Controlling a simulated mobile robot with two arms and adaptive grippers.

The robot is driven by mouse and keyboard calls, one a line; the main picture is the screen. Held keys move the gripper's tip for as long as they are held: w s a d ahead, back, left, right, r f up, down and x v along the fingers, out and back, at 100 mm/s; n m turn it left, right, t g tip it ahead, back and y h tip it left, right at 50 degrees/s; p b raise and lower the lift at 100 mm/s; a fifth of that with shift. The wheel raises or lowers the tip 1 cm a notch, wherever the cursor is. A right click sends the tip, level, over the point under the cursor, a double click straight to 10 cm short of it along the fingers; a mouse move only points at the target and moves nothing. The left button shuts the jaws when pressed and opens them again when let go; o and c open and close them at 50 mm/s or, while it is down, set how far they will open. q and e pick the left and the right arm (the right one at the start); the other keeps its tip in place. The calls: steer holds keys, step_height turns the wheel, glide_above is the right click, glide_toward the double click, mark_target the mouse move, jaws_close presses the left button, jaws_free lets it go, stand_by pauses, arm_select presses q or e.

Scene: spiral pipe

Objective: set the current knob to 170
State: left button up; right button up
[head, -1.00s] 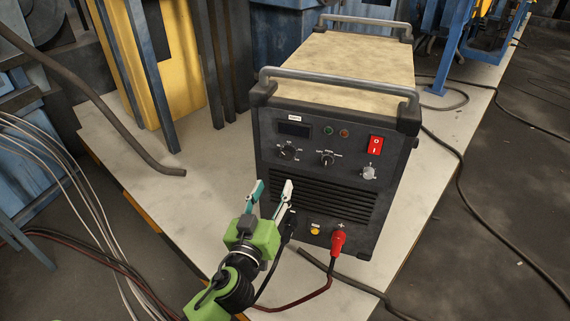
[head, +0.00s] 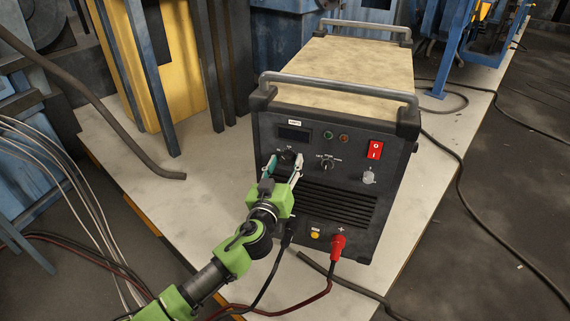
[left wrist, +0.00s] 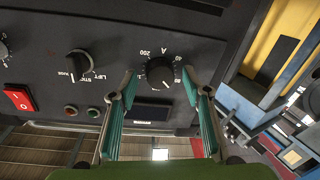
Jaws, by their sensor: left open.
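The current knob (head: 288,156) is the dark left-hand knob on the front panel of the welding machine (head: 325,190). In the left wrist view the picture is upside down, and the knob (left wrist: 160,71) shows a white pointer mark and a scale with "A", "200" and "80". My left gripper (head: 285,164) is open and empty in front of it. In the left wrist view its two teal fingers (left wrist: 158,78) stand on either side of the knob, with gaps to it. Whether the tips reach to the knob's depth, I cannot tell. My right gripper is not in view.
A second knob (head: 327,164) sits to the right, with a red switch (head: 375,149) beyond it. A small dark display (head: 294,132) is above the current knob. Cable plugs (head: 338,243) stick out below.

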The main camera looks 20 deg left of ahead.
arm_select(q)
steer(key=c, duration=1.1)
